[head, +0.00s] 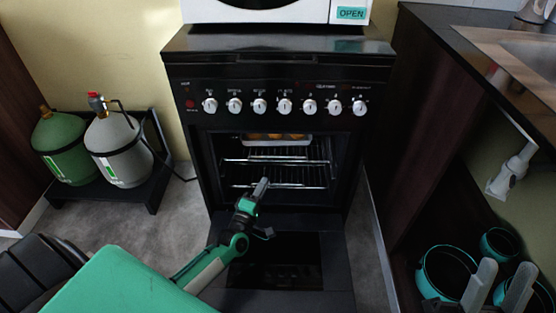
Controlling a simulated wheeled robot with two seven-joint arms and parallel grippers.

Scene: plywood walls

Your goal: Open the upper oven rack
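The black oven's door (335,270) is folded down open. Inside, the upper rack (305,160) shows its front bar across the cavity, with a light baking tray (300,140) holding orange-brown food at its back. A lower rack (305,187) shows below it. My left gripper (264,183) reaches in over the open door. Its tips overlap the lower rack's front bar in the picture, below the upper rack's bar. I cannot tell whether they touch either rack, or whether the fingers are apart. My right gripper is not in view.
A white microwave (270,12) stands on the oven top (280,40). A green gas cylinder (60,147) and a grey one (118,150) stand at left. A dark counter (425,30) is at right, with teal pots (428,272) below. Bare floor flanks the oven door.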

